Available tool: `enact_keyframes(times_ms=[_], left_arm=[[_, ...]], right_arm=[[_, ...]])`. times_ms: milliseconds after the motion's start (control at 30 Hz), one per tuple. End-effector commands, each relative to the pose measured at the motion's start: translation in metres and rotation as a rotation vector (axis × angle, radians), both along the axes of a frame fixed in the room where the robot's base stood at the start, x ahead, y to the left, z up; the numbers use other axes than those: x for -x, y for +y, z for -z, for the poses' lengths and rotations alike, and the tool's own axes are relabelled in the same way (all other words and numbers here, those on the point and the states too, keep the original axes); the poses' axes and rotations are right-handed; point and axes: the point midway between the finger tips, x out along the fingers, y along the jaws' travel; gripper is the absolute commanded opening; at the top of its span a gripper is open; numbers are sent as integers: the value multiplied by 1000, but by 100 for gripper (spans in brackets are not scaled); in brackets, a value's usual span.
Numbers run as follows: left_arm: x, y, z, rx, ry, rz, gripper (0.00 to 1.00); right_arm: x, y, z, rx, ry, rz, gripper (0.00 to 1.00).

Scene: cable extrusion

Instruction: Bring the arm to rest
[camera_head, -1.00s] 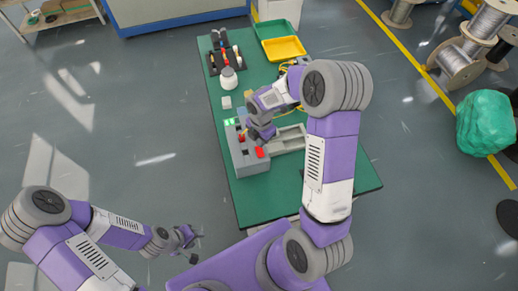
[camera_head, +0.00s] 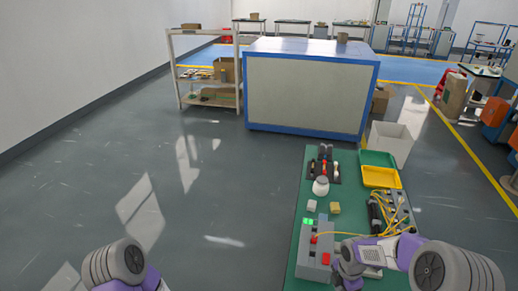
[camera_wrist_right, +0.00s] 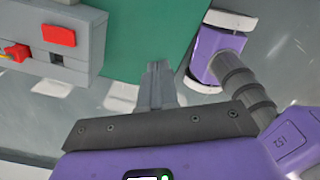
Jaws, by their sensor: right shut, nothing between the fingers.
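My right arm comes in at the lower right of the head view. Its gripper (camera_head: 345,278) is beside the right side of the grey control box (camera_head: 310,262), low in the picture and partly cut off. In the right wrist view the two fingers (camera_wrist_right: 157,88) are together and hold nothing. The grey box (camera_wrist_right: 92,38) with red parts is at the upper left there, apart from the fingers. My left arm (camera_head: 122,266) shows only as a grey joint and some purple at the bottom edge. My left gripper is out of the picture.
The green table (camera_head: 295,210) carries a white bottle (camera_head: 321,187), two small blocks, yellow cable (camera_head: 355,233), a dark tool rack, and green and yellow trays (camera_head: 381,177). A white bin (camera_head: 390,143) stands behind it. The floor left of the table is clear.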

Motion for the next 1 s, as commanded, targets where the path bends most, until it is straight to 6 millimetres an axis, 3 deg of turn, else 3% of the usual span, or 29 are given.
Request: enact_keyframes(times_ms=[467, 733, 900, 1000], left_arm=[[0, 0, 24, 0, 1, 0, 43], [0, 0, 49, 0, 0, 0, 43], [0, 0, 60, 0, 1, 0, 43], [1, 0, 63, 0, 1, 0, 43]], right_arm=[[45, 77, 99, -204, 73, 642, 0], [106, 136, 174, -290, 235, 1396, 0], [141, 154, 201, -275, 316, 1822, 0], [153, 158, 209, -261, 340, 1974, 0]])
